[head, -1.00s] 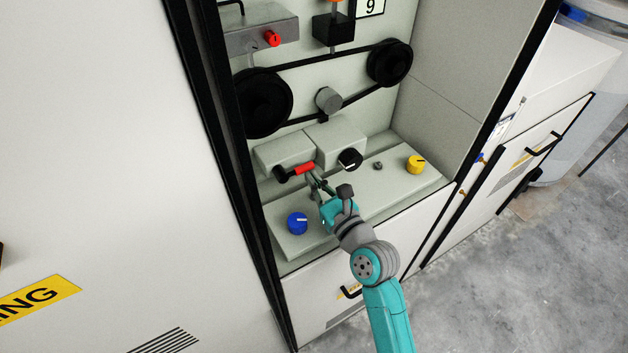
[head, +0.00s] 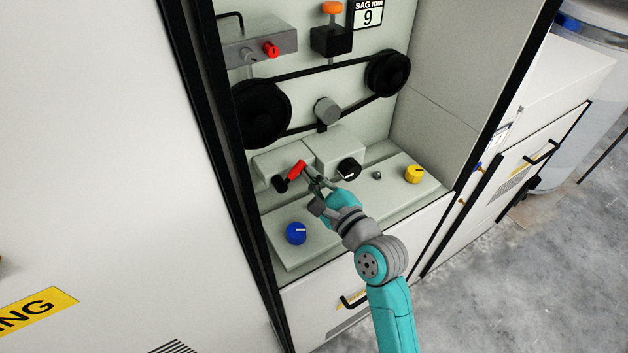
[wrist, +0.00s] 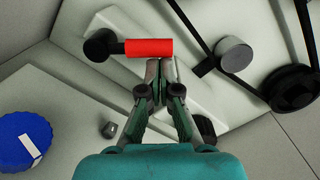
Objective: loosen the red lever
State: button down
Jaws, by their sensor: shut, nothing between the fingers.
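The red lever has a red grip (head: 297,169) on a black pivot (head: 280,184), on the front of a pale block inside the open machine bay. In the head view it slants up and right from the pivot. In the wrist view the red grip (wrist: 149,48) lies across just beyond my fingertips. My gripper (head: 308,173) is shut and empty, its tips at the right, lower side of the grip. In the wrist view the tips (wrist: 160,68) appear to touch the grip's edge, though exact contact is hard to tell.
A black knob (head: 349,168) is close right of my gripper. A blue knob (head: 296,233) and a yellow knob (head: 414,174) stand on the panel. Black pulleys (head: 262,112) with a belt are above. A small red knob (head: 271,49) sits on a grey box.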

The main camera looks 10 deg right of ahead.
jog(key=a+r+n, duration=0.1)
jog(key=n, duration=0.1)
jog(key=a+r+n, duration=0.1)
jog(key=n, duration=0.2)
jog(key=s+a+r+n, duration=0.1)
jog(key=n, duration=0.2)
jog(key=shift+a+r, duration=0.25)
jog(key=shift+r, duration=0.05)
jog(key=shift+s+a, duration=0.1)
jog(key=shift+a, duration=0.1)
dwell(0.4)
jog(key=v, duration=1.2)
jog(key=shift+d, duration=0.15)
jog(key=shift+r, duration=0.15)
